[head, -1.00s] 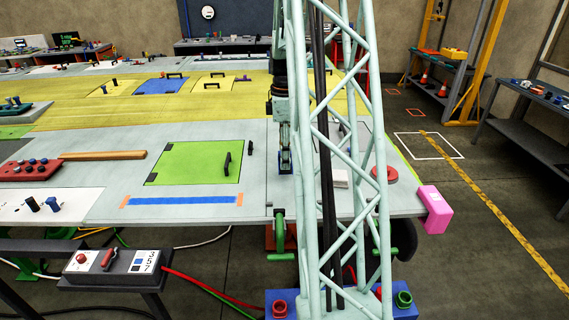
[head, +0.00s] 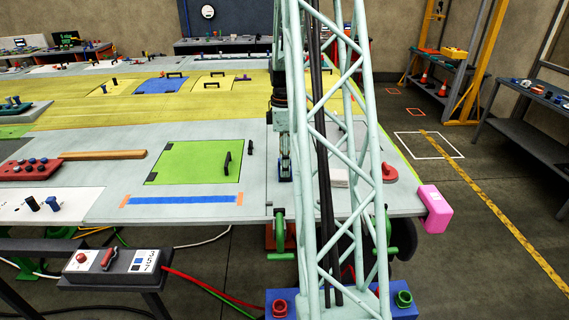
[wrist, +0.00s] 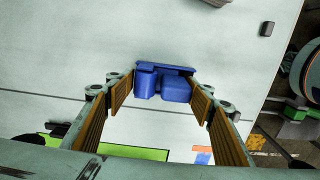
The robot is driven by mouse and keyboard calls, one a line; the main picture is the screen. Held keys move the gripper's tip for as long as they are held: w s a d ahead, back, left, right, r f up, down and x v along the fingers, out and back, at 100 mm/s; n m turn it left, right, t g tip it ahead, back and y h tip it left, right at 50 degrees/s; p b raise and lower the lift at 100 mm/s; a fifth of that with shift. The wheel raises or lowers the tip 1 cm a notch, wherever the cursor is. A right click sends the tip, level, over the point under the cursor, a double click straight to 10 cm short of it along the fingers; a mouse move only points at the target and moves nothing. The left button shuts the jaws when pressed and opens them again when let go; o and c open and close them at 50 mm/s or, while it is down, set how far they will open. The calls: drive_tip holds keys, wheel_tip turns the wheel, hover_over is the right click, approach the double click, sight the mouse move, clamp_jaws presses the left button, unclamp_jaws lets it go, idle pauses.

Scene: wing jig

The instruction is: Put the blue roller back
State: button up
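A blue piece with two rounded blocks and a back plate (wrist: 172,88) shows in the wrist view, between my fingertips on the pale panel. I take it for the blue roller, perhaps with a blue holder; I cannot tell the parts apart. My gripper (wrist: 160,98) is open around it, with a visible gap at the left finger and a narrower one at the right. In the head view my gripper (head: 285,170) points down at the grey panel, right of the green hatch (head: 195,161). The lattice mast hides part of that area.
A small black upright piece (head: 250,147) stands left of my gripper. A blue tape strip (head: 185,200) lies in front of the hatch. Panel between is mostly clear.

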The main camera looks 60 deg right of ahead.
drive_tip(key=o, duration=0.4)
drive_tip(key=shift+r, duration=0.15)
drive_tip(key=shift+r, duration=6.05)
